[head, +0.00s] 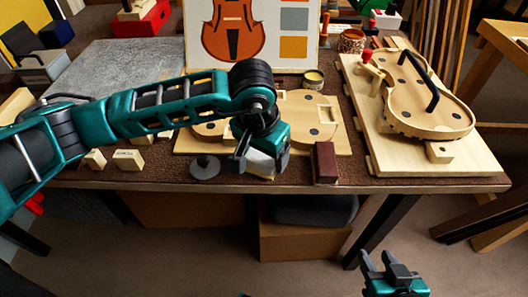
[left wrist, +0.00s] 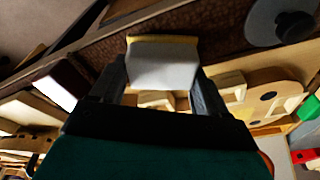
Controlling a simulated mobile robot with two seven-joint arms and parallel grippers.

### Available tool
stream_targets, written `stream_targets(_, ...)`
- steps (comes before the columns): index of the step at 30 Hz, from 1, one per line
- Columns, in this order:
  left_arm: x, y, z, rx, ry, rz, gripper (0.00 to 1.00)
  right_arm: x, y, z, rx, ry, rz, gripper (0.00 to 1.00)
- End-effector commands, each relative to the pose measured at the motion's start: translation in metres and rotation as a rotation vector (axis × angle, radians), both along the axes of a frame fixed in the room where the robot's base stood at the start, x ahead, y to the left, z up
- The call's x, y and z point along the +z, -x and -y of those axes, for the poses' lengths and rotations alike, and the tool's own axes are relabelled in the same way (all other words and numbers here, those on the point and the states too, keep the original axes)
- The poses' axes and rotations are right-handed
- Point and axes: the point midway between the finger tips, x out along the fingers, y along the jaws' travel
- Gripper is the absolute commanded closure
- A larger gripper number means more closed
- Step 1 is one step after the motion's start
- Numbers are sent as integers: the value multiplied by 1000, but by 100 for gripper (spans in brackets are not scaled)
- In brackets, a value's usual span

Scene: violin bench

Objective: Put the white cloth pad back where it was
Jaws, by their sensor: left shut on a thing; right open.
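The white cloth pad (left wrist: 162,65), with a yellowish strip along one edge, is between the fingers of my left gripper (left wrist: 163,80). In the head view the pad (head: 260,165) shows under my left gripper (head: 262,158), close to the front edge of the bench. My left gripper is shut on it, and I cannot tell whether the pad touches anything below. My right gripper (head: 392,262) is open and empty, low in front of the bench, away from the pad.
A dark round knobbed piece (head: 205,168) lies left of the pad. A dark red-brown block (head: 325,162) stands to its right. A flat wooden violin form (head: 330,125) lies behind. A violin body (head: 425,105) sits on a board at the right. Small pale blocks (head: 128,160) lie at the left.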

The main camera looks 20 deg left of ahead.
Motion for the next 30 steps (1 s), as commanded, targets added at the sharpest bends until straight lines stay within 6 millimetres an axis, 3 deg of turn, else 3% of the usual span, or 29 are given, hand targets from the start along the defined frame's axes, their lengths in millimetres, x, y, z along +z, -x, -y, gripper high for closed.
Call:
stream_targets(15, -7, -1, 0, -1, 0, 3, 73, -10, 0, 0, -1, 0, -1, 57)
stream_targets(16, -6, -1, 0, 0, 0, 3, 23, -9, 0, 0, -1, 0, -1, 57)
stream_targets(23, -5, -1, 0, 0, 1, 2, 1, -8, 0, 0, -1, -1, -1, 57)
stream_targets(30, -5, -1, 0, 0, 1, 2, 0, -7, 0, 0, -1, -1, -1, 57)
